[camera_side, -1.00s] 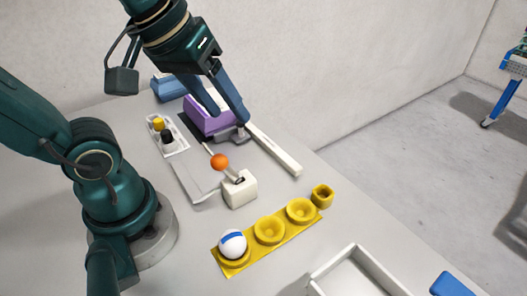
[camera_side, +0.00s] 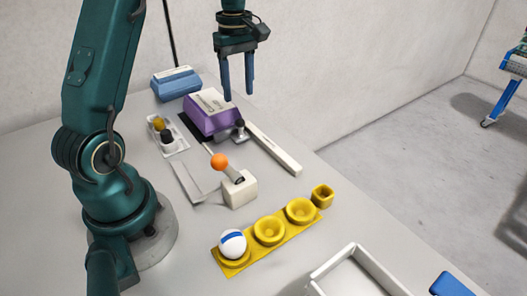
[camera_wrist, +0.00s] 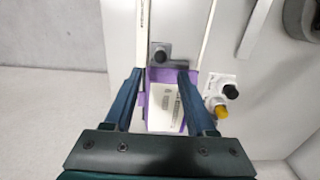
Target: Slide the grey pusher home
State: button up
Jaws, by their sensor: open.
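The grey pusher (camera_side: 238,134), a small plate with a dark knob, sits at the near end of a purple block (camera_side: 206,124) with a white label on top. A long white rail (camera_side: 273,149) runs along its right side. In the wrist view the pusher (camera_wrist: 171,56) appears against the end of the purple block (camera_wrist: 142,101), seemingly touching it. My gripper (camera_side: 239,96) is open and empty, its fingers pointing down above the block and pusher. In the wrist view my gripper (camera_wrist: 160,71) frames the block between its fingers; its height above it is hard to tell.
A white box with an orange-ball lever (camera_side: 220,161) stands in front. A tray with yellow and black knobs (camera_side: 168,148) is to the left, a blue box (camera_side: 175,84) behind. A yellow cup strip (camera_side: 285,232) holding a white-and-blue ball (camera_side: 232,243) lies nearer.

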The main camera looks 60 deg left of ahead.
aim_at(240, 119)
jog(key=shift+f, duration=4.65)
jog(key=shift+f, duration=0.25)
grip_shut()
jog(key=shift+d, duration=7.8)
grip_release()
notch_tip(240, 119, up, 6)
